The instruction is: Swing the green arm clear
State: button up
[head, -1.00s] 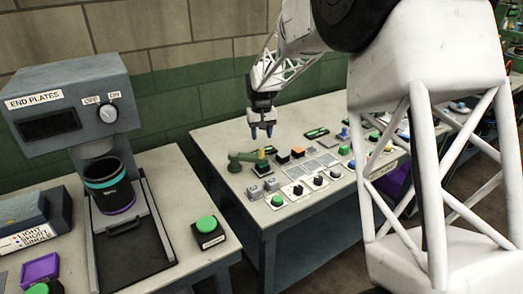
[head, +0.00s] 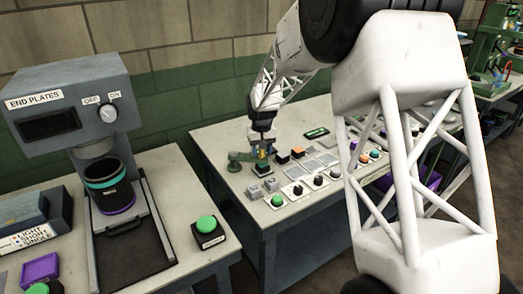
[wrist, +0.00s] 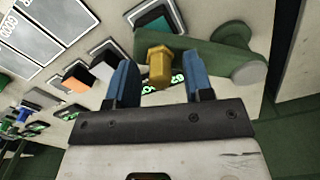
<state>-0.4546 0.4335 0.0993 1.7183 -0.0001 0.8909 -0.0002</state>
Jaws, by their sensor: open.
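The green arm (head: 240,157) lies across the back left of the bench control area. In the wrist view the green arm (wrist: 205,50) runs from a round boss at the right to a yellow hex-headed knob (wrist: 159,67) near its left end. My gripper (head: 262,150) is down at the knob end of the arm. In the wrist view my gripper (wrist: 158,72) is open, with one blue finger on each side of the knob. Gaps show between knob and fingers. In the head view the gripper partly hides the knob.
Black-based buttons and blocks, one orange-topped (wrist: 75,80), stand close beside the gripper. Flat grey plates (wrist: 35,40) lie beyond them. Dark round knobs (head: 299,190) and a green button (head: 278,200) are near the bench's front edge.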

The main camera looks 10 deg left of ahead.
grip_shut()
jog(key=shift+s, duration=0.15)
jog(key=shift+s+a+m, duration=0.15)
jog(key=shift+s+m, duration=1.45)
jog(key=shift+m, duration=0.2)
jog(key=s+a+m, duration=0.6)
jog(key=s+m, duration=0.1)
jog(key=m, duration=0.3)
jog(key=shift+m, duration=0.3)
jog(key=shift+s+a, duration=0.15)
